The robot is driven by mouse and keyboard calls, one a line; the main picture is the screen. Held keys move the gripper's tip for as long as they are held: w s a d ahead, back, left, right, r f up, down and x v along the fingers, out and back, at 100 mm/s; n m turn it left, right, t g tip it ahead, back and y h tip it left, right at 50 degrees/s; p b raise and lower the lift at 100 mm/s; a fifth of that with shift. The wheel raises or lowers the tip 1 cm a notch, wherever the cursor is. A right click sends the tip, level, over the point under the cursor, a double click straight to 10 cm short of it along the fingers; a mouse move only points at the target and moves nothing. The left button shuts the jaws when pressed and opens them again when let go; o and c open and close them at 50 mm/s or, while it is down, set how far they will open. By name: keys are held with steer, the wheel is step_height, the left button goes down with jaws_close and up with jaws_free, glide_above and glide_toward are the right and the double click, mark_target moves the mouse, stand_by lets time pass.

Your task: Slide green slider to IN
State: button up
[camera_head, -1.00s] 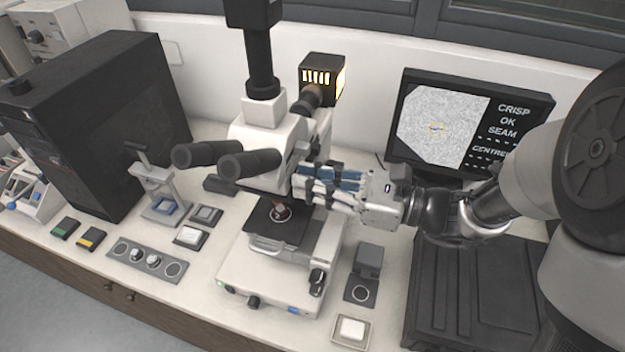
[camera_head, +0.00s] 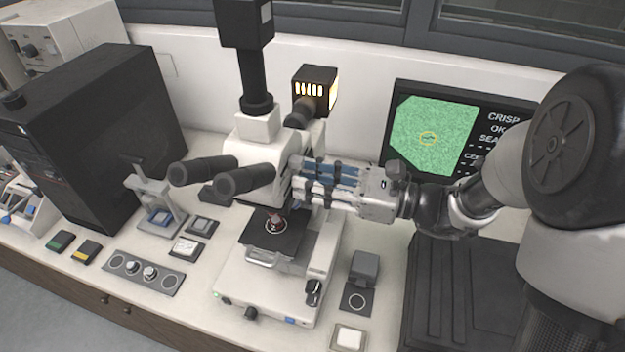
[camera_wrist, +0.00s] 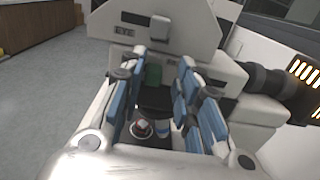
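The green slider (camera_wrist: 153,74) shows in the wrist view as a small green block at the microscope head, low under the panel marked EYE. My gripper (camera_wrist: 156,88) has its blue-padded fingers apart, one on each side of the green block; I see a gap on both sides. In the head view my gripper (camera_head: 297,180) reaches from the right to the side of the white microscope head (camera_head: 258,160), and the slider is hidden there. Any IN marking is not readable. The monitor (camera_head: 437,135) shows a green picture with a yellow ring.
The microscope stage (camera_head: 270,232) with a red-marked piece lies below my gripper. The lit lamp box (camera_head: 314,88) stands behind. Eyepieces (camera_head: 215,175) project left. A grey block (camera_head: 364,268) stands at the right.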

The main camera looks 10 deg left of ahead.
steer(key=shift+s, duration=0.1)
steer(key=d, duration=0.8)
steer(key=s+d, duration=0.1)
steer(key=d, duration=0.3)
stand_by(0.4)
